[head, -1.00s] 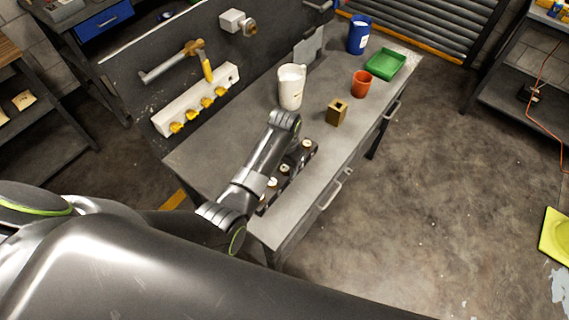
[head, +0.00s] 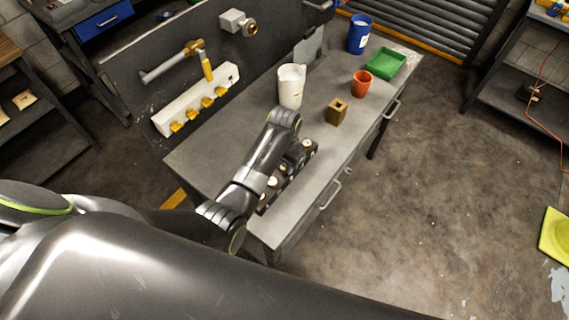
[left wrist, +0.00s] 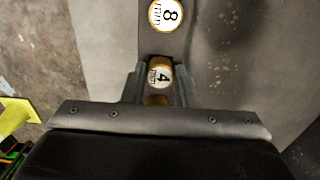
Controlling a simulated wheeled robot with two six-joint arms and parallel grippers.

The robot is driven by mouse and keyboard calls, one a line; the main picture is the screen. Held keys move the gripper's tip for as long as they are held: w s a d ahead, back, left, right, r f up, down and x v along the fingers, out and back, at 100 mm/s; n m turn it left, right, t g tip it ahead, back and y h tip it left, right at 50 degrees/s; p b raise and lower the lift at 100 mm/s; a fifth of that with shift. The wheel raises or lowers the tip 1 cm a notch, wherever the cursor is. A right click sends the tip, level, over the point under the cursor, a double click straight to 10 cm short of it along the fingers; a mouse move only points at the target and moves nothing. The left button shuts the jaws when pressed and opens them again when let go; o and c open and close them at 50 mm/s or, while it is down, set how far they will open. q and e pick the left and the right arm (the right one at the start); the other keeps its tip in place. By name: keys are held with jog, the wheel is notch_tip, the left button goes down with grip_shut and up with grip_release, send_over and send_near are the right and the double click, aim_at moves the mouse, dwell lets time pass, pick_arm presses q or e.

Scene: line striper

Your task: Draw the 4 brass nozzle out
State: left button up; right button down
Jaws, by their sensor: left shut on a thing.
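The brass nozzle marked 4 mm (left wrist: 159,74) is between the fingers of my left gripper (left wrist: 158,82) in the left wrist view, its white label facing the camera. The fingers are shut on it. The nozzle marked 8 mm (left wrist: 168,14) stands just beyond it in the dark rack. In the head view the dark rack (head: 296,172) lies near the bench's front edge, partly hidden by my left arm. Whether the 4 nozzle still sits in its hole cannot be told. My right gripper does not show.
On the grey bench (head: 222,150) stand a white jug (head: 291,87), a brass-coloured block (head: 337,111), an orange cup (head: 361,84), a green tray (head: 386,64) and a blue can (head: 359,34).

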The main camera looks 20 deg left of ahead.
pick_arm(q)
jog(key=shift+r, duration=0.4)
jog(key=shift+r, duration=2.65)
